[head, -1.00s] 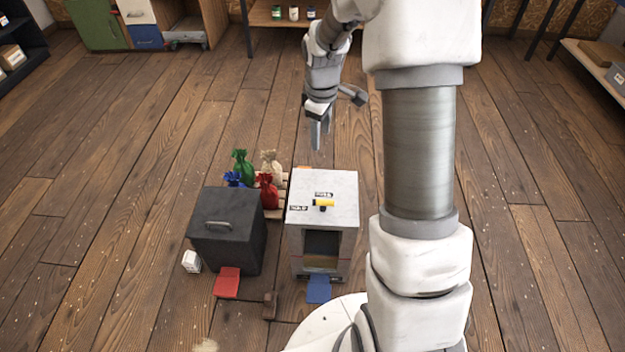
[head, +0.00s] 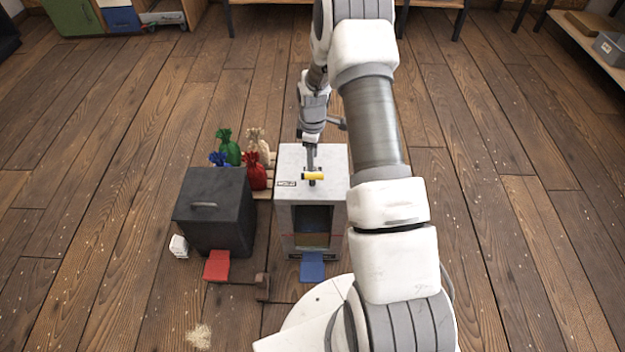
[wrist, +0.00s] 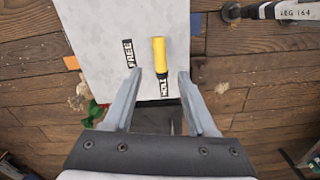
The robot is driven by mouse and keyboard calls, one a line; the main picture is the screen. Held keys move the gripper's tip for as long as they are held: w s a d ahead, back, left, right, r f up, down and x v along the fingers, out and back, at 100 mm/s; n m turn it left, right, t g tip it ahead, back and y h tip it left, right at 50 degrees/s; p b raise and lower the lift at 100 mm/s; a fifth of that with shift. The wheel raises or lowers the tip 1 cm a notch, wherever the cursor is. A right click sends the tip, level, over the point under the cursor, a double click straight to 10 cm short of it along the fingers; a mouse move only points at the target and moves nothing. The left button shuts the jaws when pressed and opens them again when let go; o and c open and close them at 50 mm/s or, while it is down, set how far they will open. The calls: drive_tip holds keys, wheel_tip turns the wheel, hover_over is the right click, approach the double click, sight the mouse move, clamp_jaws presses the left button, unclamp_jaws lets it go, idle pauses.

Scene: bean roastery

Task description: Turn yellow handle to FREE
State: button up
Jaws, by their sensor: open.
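The yellow handle (head: 313,175) lies on the top of a pale grey box (head: 284,160). In the wrist view the yellow handle (wrist: 159,52) has a black end beside the HOLD label (wrist: 165,88). The FREE label (wrist: 128,54) lies to the left of the handle, apart from it. My gripper (head: 311,163) is above the box top, right at the handle. In the wrist view my gripper (wrist: 161,73) is open, with one finger on each side of the handle and a gap to both. In the head view the FREE label is hidden.
A dark lidded bin (head: 215,215) stands left of the box, with several tied sacks (head: 229,150) behind it. A red pedal (head: 217,265) and a blue pedal (head: 312,267) stick out in front. Floor at right is clear.

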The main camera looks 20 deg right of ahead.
sight(312, 174)
wheel_tip(312, 174, down, 10)
drive_tip(key=shift+r+b, duration=0.1)
drive_tip(key=shift+b, duration=1)
drive_tip(key=shift+c, duration=0.2)
